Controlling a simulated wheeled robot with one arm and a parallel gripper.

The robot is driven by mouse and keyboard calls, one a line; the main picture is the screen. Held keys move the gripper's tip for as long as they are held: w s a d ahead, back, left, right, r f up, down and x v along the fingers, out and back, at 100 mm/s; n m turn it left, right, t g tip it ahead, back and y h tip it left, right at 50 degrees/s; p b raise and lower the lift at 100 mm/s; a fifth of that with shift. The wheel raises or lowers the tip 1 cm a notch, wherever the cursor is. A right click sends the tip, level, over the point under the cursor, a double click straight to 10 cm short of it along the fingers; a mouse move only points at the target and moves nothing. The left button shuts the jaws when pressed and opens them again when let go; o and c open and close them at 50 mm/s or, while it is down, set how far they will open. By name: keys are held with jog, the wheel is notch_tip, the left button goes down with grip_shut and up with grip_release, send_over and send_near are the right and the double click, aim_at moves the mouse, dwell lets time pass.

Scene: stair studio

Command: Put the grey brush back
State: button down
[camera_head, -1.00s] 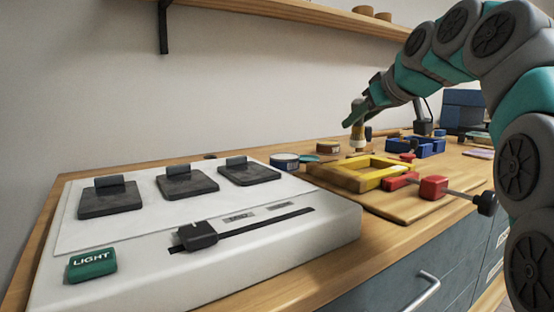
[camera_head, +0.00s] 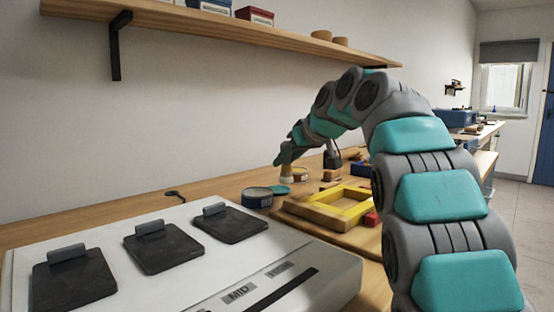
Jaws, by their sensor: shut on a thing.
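My gripper (camera_head: 284,157) is at the end of the arm, reaching over the bench past the white control panel. It is shut on a brush (camera_head: 287,174), which hangs down with its pale yellowish bristle end low. The handle is mostly hidden by the gripper, and its grey colour cannot be made out. The brush is small in view, near the teal lid and the small tin behind it. I cannot tell whether its tip touches anything.
A yellow frame (camera_head: 325,213) lies on a wooden board to the right. The control panel (camera_head: 185,285) fills the front; a shelf (camera_head: 200,29) runs above.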

jog(key=shift+w+d+p+x, duration=0.1)
jog(key=shift+w+d+x, duration=0.05)
jog(key=shift+x, duration=1)
jog(key=shift+w+d+p+x, duration=0.15)
jog(key=shift+x, duration=1)
jog(key=shift+w+d+p+x, duration=0.1)
jog(key=shift+d+x, duration=0.05)
jog(key=shift+x, duration=1)
jog(key=shift+f, duration=0.1)
jog(key=c, duration=0.6)
grip_release()
jog(key=shift+r, duration=0.25)
jog(key=b+v, duration=0.1)
jog(key=v, duration=1.1)
